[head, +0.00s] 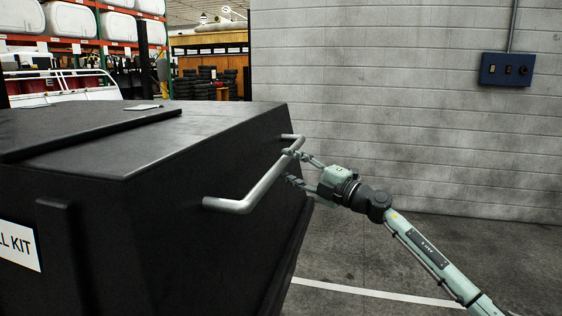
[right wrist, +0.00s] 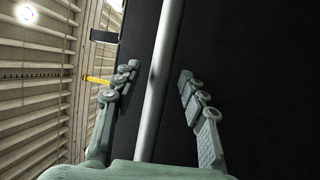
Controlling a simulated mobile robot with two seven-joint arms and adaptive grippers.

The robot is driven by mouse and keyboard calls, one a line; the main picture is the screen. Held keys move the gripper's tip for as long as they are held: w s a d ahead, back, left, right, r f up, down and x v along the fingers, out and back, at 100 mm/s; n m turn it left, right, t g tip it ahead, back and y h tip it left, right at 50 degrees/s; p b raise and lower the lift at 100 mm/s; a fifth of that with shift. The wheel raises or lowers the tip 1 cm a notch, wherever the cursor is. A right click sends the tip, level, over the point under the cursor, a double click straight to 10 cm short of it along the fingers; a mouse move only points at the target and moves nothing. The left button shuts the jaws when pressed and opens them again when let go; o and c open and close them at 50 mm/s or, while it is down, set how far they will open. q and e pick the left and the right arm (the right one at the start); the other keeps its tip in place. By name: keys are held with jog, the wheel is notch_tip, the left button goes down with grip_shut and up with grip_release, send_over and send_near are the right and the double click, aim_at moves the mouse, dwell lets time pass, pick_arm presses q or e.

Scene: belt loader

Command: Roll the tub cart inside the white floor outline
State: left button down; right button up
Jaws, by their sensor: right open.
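The tub cart (head: 210,230) is a large black lidded bin that fills the left half of the head view, with a partly visible white label. A grey metal handle bar (head: 262,185) sticks out from its right side. My right gripper (head: 288,168) is open at the handle, with fingers on either side of the bar. In the right wrist view the bar (right wrist: 160,80) runs between the two spread fingers, without a clear grip. A white floor line (head: 375,292), part of the outline, lies on the floor to the right of the cart. My left gripper is not in view.
A grey block wall (head: 420,110) with a blue switch box (head: 507,69) stands behind and to the right. Orange shelving with white containers (head: 118,27) and stacked tyres (head: 205,84) are at the back left. Floor between cart and wall is clear.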

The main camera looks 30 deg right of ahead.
jog(key=shift+x, duration=1.35)
grip_shut()
